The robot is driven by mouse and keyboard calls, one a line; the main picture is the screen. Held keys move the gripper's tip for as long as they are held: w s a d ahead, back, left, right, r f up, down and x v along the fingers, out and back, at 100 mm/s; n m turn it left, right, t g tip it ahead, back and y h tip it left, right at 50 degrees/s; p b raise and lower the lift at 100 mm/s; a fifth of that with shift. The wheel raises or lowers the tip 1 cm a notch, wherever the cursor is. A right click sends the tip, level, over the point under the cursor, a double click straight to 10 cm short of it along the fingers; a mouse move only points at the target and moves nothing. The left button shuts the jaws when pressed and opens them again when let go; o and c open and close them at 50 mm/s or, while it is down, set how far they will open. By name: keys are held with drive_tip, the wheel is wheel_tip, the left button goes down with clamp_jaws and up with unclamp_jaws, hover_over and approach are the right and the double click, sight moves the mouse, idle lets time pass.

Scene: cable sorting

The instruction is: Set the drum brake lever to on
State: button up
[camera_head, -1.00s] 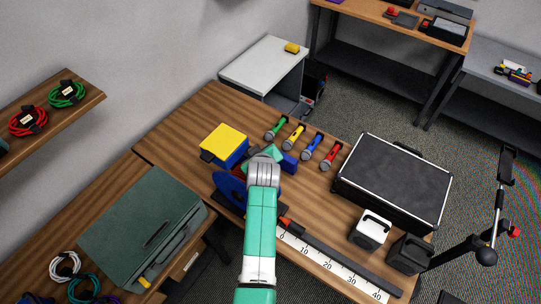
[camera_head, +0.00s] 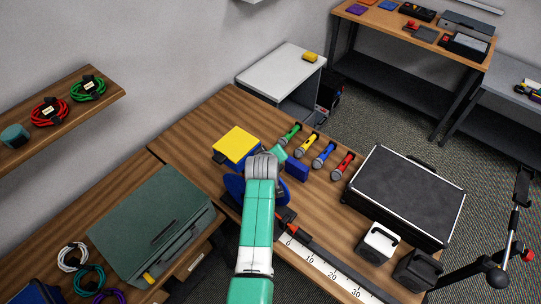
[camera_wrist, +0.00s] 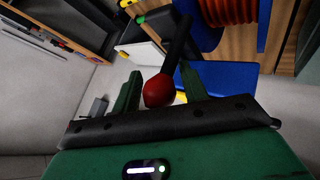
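The brake lever is a black rod (camera_wrist: 178,48) with a red ball knob (camera_wrist: 157,91), beside the drum in the wrist view. My gripper (camera_wrist: 161,71) has its two green fingers spread, one on each side of the knob. The drum has blue flanges (camera_wrist: 204,30) and a wound orange-red cable (camera_wrist: 232,10). In the head view the blue drum (camera_head: 233,188) is partly behind my arm, my gripper (camera_head: 279,153) is partly hidden, and the lever cannot be made out.
A yellow-topped blue box (camera_head: 236,143) stands behind the drum. A black case (camera_head: 405,190) and a measuring strip (camera_head: 325,268) occupy the bench's right and front. A green case (camera_head: 150,225) is at left.

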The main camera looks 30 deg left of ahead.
drive_tip(key=shift+o, duration=0.3)
drive_tip(key=v, duration=0.7)
drive_tip(key=shift+s+r, duration=0.25)
drive_tip(key=shift+r, duration=0.05)
drive_tip(key=shift+d, duration=0.1)
drive_tip(key=d+r+m+t+p, duration=0.1)
drive_tip(key=d+r+m+t, duration=0.3)
drive_tip(key=r, duration=1.1)
drive_tip(key=d+r+m+t+p, duration=0.1)
drive_tip(key=d+r+m+t, duration=0.15)
drive_tip(key=d+r, duration=0.8)
drive_tip(key=s+d+r+m+t+h, duration=0.1)
drive_tip(key=s+d+r+m+t, duration=0.1)
drive_tip(key=s+r, duration=0.4)
drive_tip(key=s+d+r+m+t+h+p, duration=0.1)
drive_tip(key=s+d+r+t, duration=0.3)
drive_tip(key=r, duration=1)
drive_tip(key=s+d+r+m+t+h, duration=0.1)
drive_tip(key=s+d+r+m+t, duration=0.2)
drive_tip(key=s+r, duration=0.6)
drive_tip(key=shift+s+d+r+m+t+p, duration=0.15)
drive_tip(key=shift+d+r+m+t+p, duration=0.25)
drive_tip(key=shift+d, duration=0.7)
